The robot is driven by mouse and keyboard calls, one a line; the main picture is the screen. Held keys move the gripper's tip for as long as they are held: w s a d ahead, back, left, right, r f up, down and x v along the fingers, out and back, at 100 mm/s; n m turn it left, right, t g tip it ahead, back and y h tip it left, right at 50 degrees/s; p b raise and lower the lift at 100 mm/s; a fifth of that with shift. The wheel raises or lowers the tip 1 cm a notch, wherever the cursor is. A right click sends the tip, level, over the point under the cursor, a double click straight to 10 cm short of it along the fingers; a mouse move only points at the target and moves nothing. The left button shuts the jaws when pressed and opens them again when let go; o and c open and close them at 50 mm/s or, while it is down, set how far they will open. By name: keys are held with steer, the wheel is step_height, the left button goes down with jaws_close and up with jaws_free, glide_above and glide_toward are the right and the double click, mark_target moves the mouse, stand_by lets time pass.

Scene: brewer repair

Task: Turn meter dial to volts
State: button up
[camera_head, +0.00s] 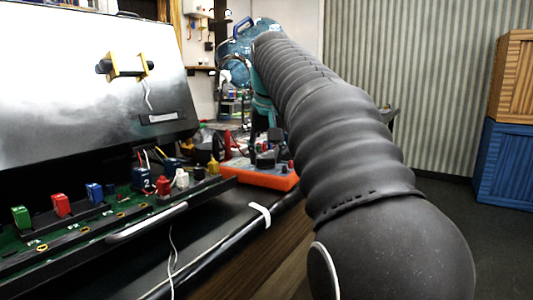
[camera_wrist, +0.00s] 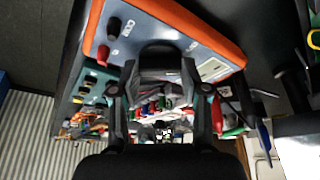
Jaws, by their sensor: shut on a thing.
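The meter is a flat box with an orange rim and a grey-blue face. In the head view the meter (camera_head: 258,178) lies on the bench, left of my arm. In the wrist view the meter (camera_wrist: 205,40) fills the top, tilted. Its dark dial (camera_wrist: 160,54) sits between the fingers of my gripper (camera_wrist: 160,76), which is shut on it. A red post (camera_wrist: 103,54) and a black post (camera_wrist: 113,25) stand on the face, with a pale display panel (camera_wrist: 212,69) at the other side. The dial's pointer and markings are too dark to read. In the head view my arm largely hides the gripper.
An open brewer panel (camera_head: 90,75) stands at the left. A green board (camera_head: 95,220) below it carries several coloured blocks. A pale cable tie (camera_head: 260,214) wraps a dark bar beside the meter. Crates (camera_head: 505,165) stand far right; the floor before them is clear.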

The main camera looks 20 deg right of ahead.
steer(key=shift+a+m+g+h, duration=0.15)
steer(key=shift+m+h, duration=0.2)
steer(key=shift+m, duration=0.6)
steer(key=shift+m+g+h, duration=0.15)
steer(key=shift+m+h, duration=0.2)
steer(key=shift+m, duration=0.6)
steer(key=o, duration=1.1)
steer(key=shift+w, duration=0.1)
steer(key=shift+o, duration=0.2)
steer(key=v, duration=1.2)
